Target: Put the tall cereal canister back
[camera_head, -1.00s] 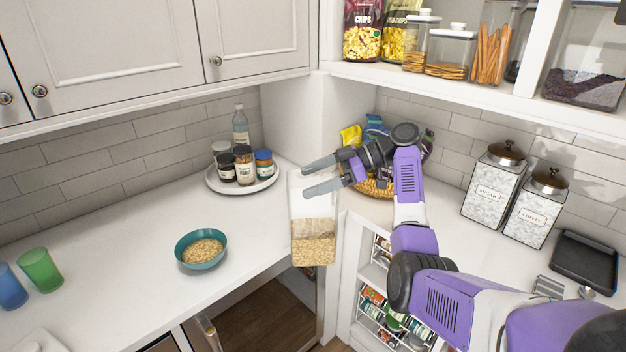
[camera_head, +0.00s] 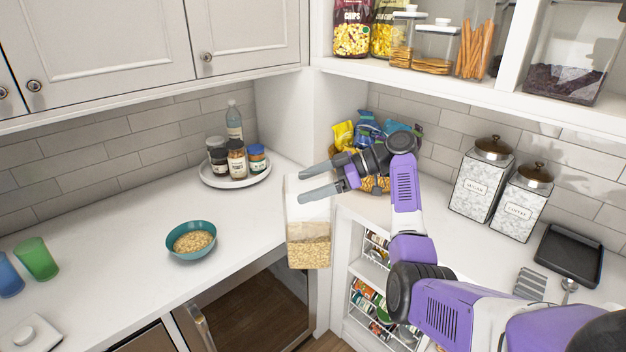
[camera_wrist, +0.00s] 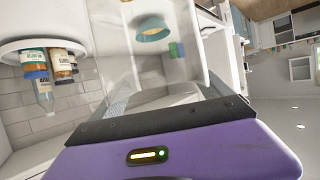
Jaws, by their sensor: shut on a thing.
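The tall cereal canister (camera_head: 308,246) is a clear upright box, about half filled with oat-like cereal, in the middle of the head view. In the wrist view the clear wall of the canister (camera_wrist: 150,70) fills the space ahead of the gripper. The upper shelf (camera_head: 455,92) at the right holds other clear canisters and chip bags.
A teal bowl of cereal (camera_head: 192,241) stands on the left counter, with a round tray of jars (camera_head: 236,180) behind it. Snack bags (camera_head: 365,135) fill the corner. Sugar (camera_head: 483,180) and coffee (camera_head: 524,205) canisters stand on the right counter. A divider (camera_head: 522,55) splits the shelf.

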